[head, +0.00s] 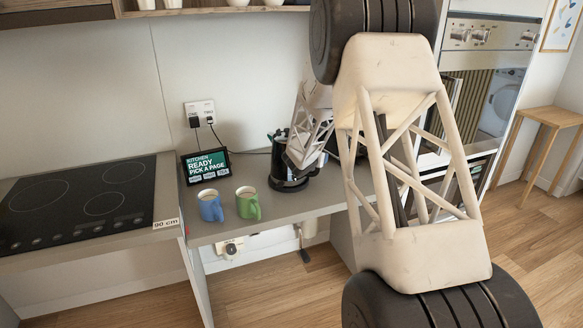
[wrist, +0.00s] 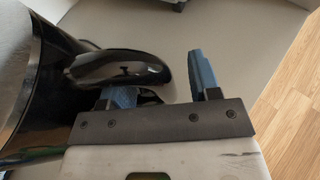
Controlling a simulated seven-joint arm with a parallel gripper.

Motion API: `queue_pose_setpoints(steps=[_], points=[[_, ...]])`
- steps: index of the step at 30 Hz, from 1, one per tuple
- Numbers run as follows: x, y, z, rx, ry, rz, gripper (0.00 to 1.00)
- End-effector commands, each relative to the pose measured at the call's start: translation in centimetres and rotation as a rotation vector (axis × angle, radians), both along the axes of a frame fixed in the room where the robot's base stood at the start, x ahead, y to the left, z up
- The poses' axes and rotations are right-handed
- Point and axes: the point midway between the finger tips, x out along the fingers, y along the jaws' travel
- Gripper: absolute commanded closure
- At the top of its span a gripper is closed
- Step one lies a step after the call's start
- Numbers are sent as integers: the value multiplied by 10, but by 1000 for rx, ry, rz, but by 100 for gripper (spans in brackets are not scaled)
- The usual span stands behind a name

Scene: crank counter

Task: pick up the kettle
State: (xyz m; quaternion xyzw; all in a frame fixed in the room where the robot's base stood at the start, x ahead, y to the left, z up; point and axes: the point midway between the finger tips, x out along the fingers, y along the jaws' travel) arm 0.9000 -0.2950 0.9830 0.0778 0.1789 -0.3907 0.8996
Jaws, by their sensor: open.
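The black kettle (head: 277,156) stands on the counter, largely hidden behind my arm in the head view. In the wrist view its dark glossy body (wrist: 42,95) fills the left side, and its rounded black handle (wrist: 125,68) reaches right, toward my gripper. My gripper (wrist: 163,74) is open, with two blue fingers. The left finger is at the handle, its tip hidden by it; the right finger stands clear to the right with a gap. I cannot tell whether the left finger touches the handle. In the head view, my arm hides the gripper.
A blue mug (head: 209,207) and a green mug (head: 247,204) stand left of the kettle, near the counter's front edge. A small tablet (head: 206,166) leans at the back. A black cooktop (head: 78,203) lies further left. A wall socket (head: 200,113) has cords plugged in.

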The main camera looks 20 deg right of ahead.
Motion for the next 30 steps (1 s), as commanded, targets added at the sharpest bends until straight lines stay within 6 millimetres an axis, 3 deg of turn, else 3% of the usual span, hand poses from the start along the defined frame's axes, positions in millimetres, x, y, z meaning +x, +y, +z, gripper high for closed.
queue_pose_setpoints(steps=[15, 26, 30], points=[[0, 0, 0, 0, 0, 0, 45], [0, 0, 0, 0, 0, 0, 100], [0, 0, 0, 0, 0, 0, 100]])
